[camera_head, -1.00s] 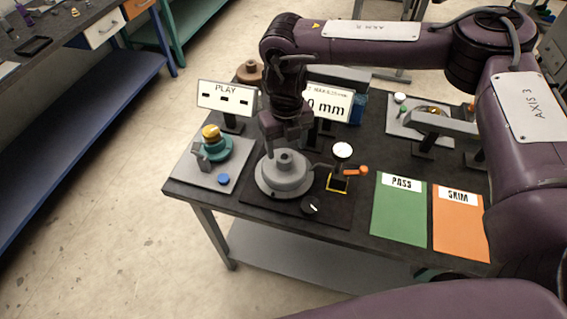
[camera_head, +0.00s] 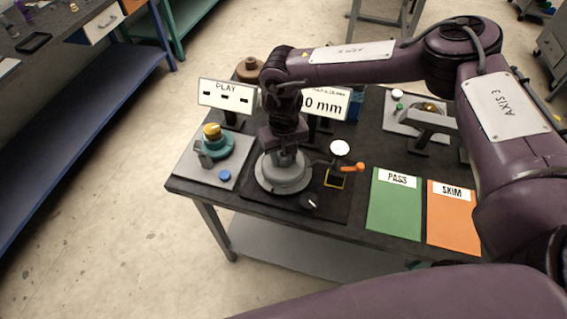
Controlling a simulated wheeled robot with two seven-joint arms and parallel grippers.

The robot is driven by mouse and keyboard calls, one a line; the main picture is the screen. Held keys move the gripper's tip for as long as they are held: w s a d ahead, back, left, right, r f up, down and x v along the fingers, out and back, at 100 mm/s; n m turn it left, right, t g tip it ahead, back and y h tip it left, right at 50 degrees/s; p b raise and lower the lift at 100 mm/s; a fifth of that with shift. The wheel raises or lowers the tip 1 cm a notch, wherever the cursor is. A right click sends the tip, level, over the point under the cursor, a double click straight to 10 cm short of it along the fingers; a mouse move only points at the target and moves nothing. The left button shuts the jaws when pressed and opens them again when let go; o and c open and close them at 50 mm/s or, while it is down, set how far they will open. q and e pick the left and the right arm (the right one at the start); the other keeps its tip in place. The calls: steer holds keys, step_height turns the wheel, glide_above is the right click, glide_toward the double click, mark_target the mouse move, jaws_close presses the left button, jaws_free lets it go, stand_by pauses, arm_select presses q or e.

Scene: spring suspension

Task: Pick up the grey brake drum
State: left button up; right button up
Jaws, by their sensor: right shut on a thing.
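The grey brake drum (camera_head: 283,181) is a round, stepped disc with a raised centre hub. It sits on a black base plate near the front left of the table. My right gripper (camera_head: 284,156) points straight down over it and is shut on the drum's hub, which its fingers partly hide. The drum appears level and I see no gap under it. My left gripper is not in view.
Right of the drum stand a dial gauge (camera_head: 340,148) and an orange-handled lever (camera_head: 350,167). A teal and yellow part (camera_head: 213,144) stands left. The PLAY sign (camera_head: 227,95) is behind. Green PASS (camera_head: 394,212) and orange SKIM (camera_head: 452,217) mats lie clear.

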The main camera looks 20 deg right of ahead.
jaws_close()
steer(key=shift+w, duration=0.1)
steer(key=shift+r, duration=0.15)
